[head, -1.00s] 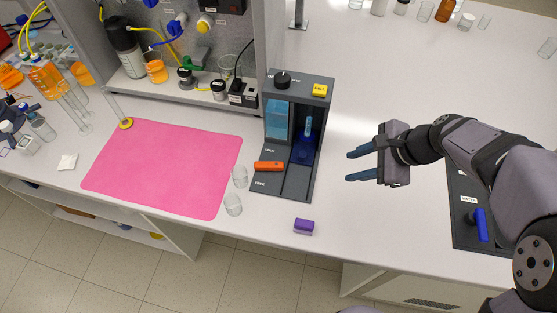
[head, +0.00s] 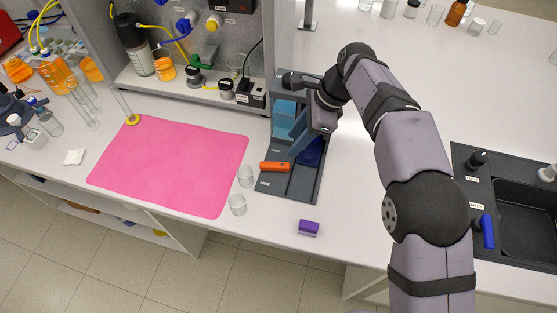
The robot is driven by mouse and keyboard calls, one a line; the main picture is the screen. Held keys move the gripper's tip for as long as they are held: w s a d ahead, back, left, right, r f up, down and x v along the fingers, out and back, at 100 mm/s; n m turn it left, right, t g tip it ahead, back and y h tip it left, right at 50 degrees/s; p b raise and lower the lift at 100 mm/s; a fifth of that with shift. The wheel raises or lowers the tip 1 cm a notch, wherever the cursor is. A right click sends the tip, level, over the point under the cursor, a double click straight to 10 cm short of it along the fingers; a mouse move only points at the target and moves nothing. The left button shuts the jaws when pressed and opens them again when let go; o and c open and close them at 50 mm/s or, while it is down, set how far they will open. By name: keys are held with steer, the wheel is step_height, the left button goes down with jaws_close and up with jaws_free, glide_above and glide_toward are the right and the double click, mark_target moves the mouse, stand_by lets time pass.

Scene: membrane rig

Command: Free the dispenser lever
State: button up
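The dispenser (head: 302,188) is a dark grey stand with a pale blue tank (head: 284,112) and a blue round part (head: 311,152) low in its bay. Its orange lever (head: 275,167) lies crosswise on the front left of the base, just above a label that looks like FREE. Only one finger shows clearly, so the gap is hidden. The gripper and forearm cover the dispenser's right column and much of its top. I cannot tell whether the fingers touch anything.
A purple block (head: 309,228) lies in front near the bench edge. A shelf with bottles stands behind left. A black sink (head: 525,215) is at the right.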

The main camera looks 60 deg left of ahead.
mark_target(276, 165)
steer(key=p+x, duration=0.3)
steer(key=x, duration=0.9)
jaws_close()
